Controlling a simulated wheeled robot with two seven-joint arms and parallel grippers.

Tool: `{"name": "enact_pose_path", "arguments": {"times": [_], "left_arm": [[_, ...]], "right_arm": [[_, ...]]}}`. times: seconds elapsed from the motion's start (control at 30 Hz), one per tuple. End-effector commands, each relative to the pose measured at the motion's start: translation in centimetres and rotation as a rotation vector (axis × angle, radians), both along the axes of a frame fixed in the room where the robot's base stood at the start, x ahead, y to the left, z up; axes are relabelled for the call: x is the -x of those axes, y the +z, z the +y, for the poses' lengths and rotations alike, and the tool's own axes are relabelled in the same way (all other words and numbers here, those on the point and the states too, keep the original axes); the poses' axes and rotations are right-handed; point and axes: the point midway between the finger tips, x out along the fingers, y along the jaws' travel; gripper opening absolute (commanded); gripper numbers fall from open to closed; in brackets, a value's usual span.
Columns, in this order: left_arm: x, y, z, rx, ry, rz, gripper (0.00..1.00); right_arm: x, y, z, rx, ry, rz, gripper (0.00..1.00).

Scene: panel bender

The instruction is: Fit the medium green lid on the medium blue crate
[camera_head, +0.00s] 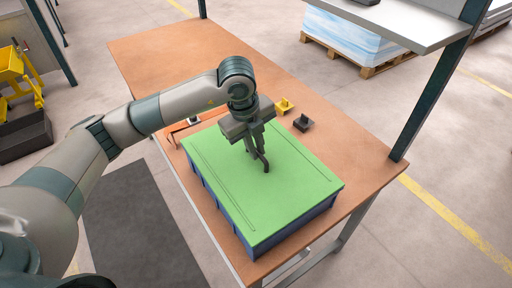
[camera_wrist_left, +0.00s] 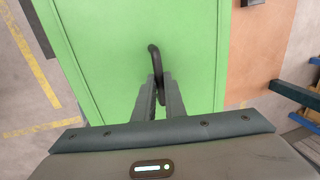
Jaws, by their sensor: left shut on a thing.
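The green lid (camera_head: 284,194) lies over the top of the blue crate (camera_head: 292,235), which stands on the wooden table. From above, the lid covers the crate's opening and its edges look close to the crate's rim; I cannot tell whether it is fully seated. My left gripper (camera_head: 258,160) is above the middle of the lid, shut on the lid's dark handle (camera_head: 266,165). In the left wrist view the fingers (camera_wrist_left: 159,90) close on the curved handle (camera_wrist_left: 154,60) over the green lid (camera_wrist_left: 110,60). My right gripper is not in view.
The wooden table (camera_head: 160,50) is bare at its far end. A small yellow piece (camera_head: 284,106) and a small black piece (camera_head: 301,123) stand behind the crate. A table post (camera_head: 432,95) and a shelf rise at the right.

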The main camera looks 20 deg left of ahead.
Motion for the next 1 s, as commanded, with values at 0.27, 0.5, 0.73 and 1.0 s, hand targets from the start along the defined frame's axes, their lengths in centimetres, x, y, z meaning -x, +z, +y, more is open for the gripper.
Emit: {"name": "enact_pose_path", "arguments": {"times": [0.27, 0.5, 0.73, 1.0], "left_arm": [[-0.02, 0.00, -0.01, 0.001, 0.000, -0.001, 0.00], [-0.02, -0.26, -0.01, 0.001, 0.000, -0.001, 0.00], [-0.01, -0.45, -0.01, 0.001, 0.000, -0.001, 0.00], [0.00, -0.45, -0.01, 0.000, 0.000, 0.000, 0.00]], "right_arm": [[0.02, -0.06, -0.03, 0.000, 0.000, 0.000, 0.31], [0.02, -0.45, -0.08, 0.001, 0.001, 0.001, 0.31], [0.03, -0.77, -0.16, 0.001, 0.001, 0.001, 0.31], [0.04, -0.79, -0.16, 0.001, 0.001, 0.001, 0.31]]}}
